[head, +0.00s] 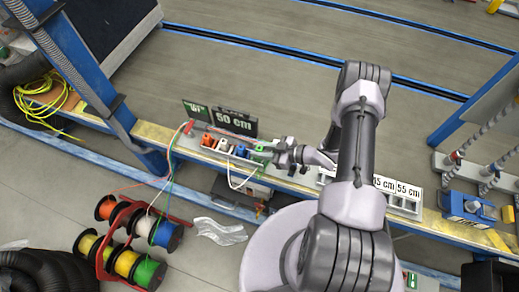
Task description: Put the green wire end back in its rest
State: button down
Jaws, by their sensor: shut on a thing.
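My gripper (272,151) is at the right end of a row of coloured holders on the bench, its fingers pointing left. It is shut on what appears to be the green wire end, too small and covered to make out. A green block (258,154), seemingly the green rest, lies right by the fingertips; I cannot tell whether they touch. The green wire (171,170) rises from the spools towards the left end of the row, where a red piece (188,127) stands.
An orange holder (207,140) and a blue holder (240,150) stand left of the green block. A "50 cm" sign (234,121) stands behind them. Wire spools on a red rack (108,260) stand on the floor at lower left. A blue post (75,75) rises at left.

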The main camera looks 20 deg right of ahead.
jog(key=shift+f+b, duration=1.2)
jog(key=shift+f, duration=0.3)
jog(key=shift+r, duration=0.15)
jog(key=shift+r+p, duration=1.2)
jog(key=shift+r, duration=0.3)
jog(key=shift+f+b, duration=1.3)
jog(key=shift+f, duration=0.4)
jog(key=c, duration=1.1)
grip_release()
jog(key=shift+c, duration=0.2)
jog(key=shift+r, duration=0.1)
